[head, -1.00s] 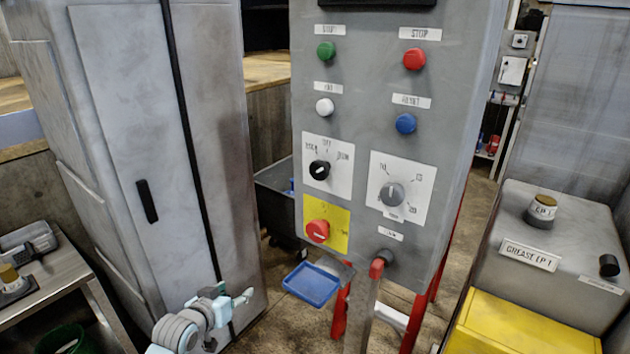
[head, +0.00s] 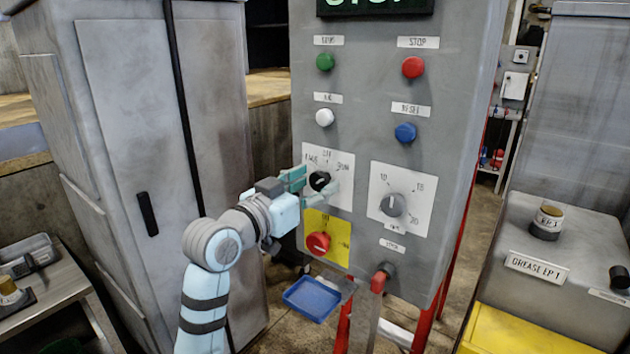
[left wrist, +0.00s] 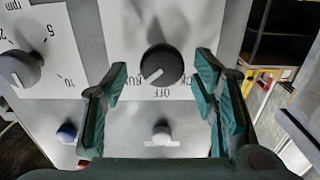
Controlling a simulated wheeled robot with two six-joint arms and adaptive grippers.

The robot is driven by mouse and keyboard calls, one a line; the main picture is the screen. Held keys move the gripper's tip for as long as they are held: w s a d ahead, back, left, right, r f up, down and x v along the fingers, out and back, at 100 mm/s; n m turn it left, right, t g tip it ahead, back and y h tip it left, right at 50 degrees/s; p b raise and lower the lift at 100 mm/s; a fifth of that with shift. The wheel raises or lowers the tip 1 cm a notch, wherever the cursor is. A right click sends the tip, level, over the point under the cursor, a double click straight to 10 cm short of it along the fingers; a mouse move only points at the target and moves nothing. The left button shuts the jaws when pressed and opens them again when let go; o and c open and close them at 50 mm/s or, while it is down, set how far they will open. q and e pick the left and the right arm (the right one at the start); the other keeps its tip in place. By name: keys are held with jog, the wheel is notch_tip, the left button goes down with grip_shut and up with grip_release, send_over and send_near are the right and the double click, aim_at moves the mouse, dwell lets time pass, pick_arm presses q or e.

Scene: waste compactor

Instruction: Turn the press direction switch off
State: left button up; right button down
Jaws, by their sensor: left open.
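The press direction switch is a black rotary knob (head: 319,181) on a white label plate on the grey control panel. In the left wrist view the knob (left wrist: 161,66) appears upside down. Its white line slants to the lower left, towards a label that looks like RUN, while OFF is printed straight below it. My left gripper (head: 312,184) is at the plate, open, with one finger on each side of the knob. In the left wrist view a gap shows between the knob and both fingers. The fingers partly cover the plate in the head view. My right gripper is not in view.
Below the switch is a red knob (head: 318,243) on a yellow plate. To the right is a grey dial (head: 393,204). White (head: 324,117) and blue (head: 405,132) buttons sit above. A grey cabinet (head: 130,150) stands to the left of the panel.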

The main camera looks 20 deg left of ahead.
pick_arm(q)
jog(key=shift+w+d, duration=0.1)
jog(key=shift+w, duration=0.35)
